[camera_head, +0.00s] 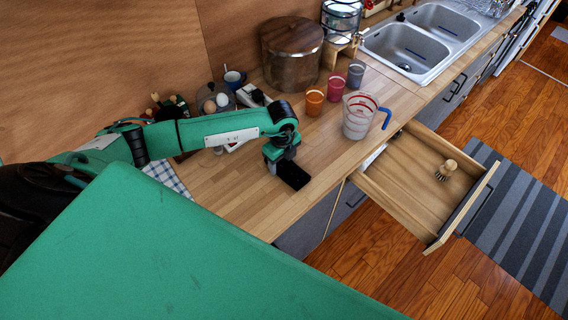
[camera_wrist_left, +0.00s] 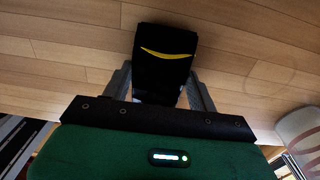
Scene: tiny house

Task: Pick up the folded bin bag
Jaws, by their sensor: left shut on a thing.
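The folded bin bag (camera_head: 293,175) is a small black packet on the wooden countertop, near its front edge. In the left wrist view the bag (camera_wrist_left: 162,75) is black with a curved yellow stripe. My left gripper (camera_head: 276,160) points down at the counter with the bag at its fingertips. In the left wrist view the two grey fingers of my left gripper (camera_wrist_left: 160,92) are on either side of the bag, shut on it. Whether the bag is clear of the counter is hard to tell. My right gripper is not in view.
An open drawer (camera_head: 400,205) with a wooden brush (camera_head: 446,170) juts out to the right. A measuring jug (camera_head: 357,122), several coloured cups (camera_head: 314,102) and a lidded pot (camera_head: 291,72) stand behind. A sink (camera_head: 408,48) is at the back right. Bare counter (camera_head: 235,195) lies left of the bag.

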